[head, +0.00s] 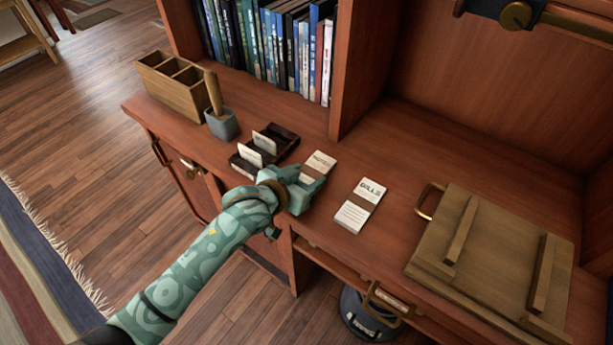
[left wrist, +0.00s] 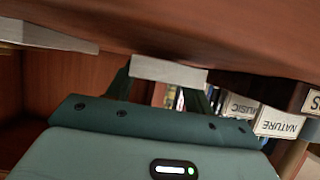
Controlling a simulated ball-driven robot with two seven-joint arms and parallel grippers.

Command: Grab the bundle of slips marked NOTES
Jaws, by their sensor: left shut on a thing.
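The NOTES bundle (head: 319,162) is a pale stack of slips with a brown band, at the front part of the wooden desk. My left gripper (head: 306,181) is shut on its near end. In the left wrist view the bundle's pale edge (left wrist: 168,72) shows between the green fingers (left wrist: 165,88). The fingers hide part of the bundle, and I cannot tell whether it still touches the desk. A similar BILLS bundle (head: 360,204) lies just to the right, apart from the gripper. My right gripper is not in view.
A dark tray with upright cards (head: 265,150) stands close on the left, with a grey cup (head: 222,124) and a wooden divided box (head: 172,83) beyond. Books (head: 275,45) stand at the back. A wooden panel with a handle (head: 490,255) lies at right.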

